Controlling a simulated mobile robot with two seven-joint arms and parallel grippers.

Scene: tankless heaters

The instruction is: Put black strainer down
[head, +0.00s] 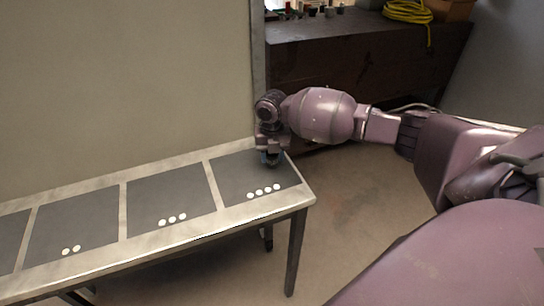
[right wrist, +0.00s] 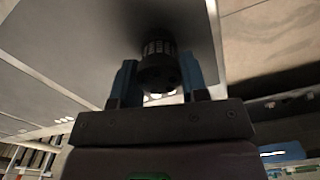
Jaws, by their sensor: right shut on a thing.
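The black strainer (right wrist: 158,72) is a small dark ribbed cylinder in the right wrist view. My right gripper (right wrist: 158,64) is shut on it, with a blue finger on each side. In the head view my right gripper (head: 270,158) points down over the back part of the dark mat with several white dots (head: 240,178), at the table's right end. The strainer is not clearly seen in the head view. A dark shadow surrounds it on the grey surface in the wrist view. I cannot tell whether it touches the mat. My left gripper is out of view.
The light-framed table (head: 232,213) also has a mat with three white dots (head: 160,195) and one with two (head: 75,225); both are bare. A wall stands behind the table. A dark cabinet (head: 370,55) with small items and a yellow cable coil (head: 407,12) stands behind at right.

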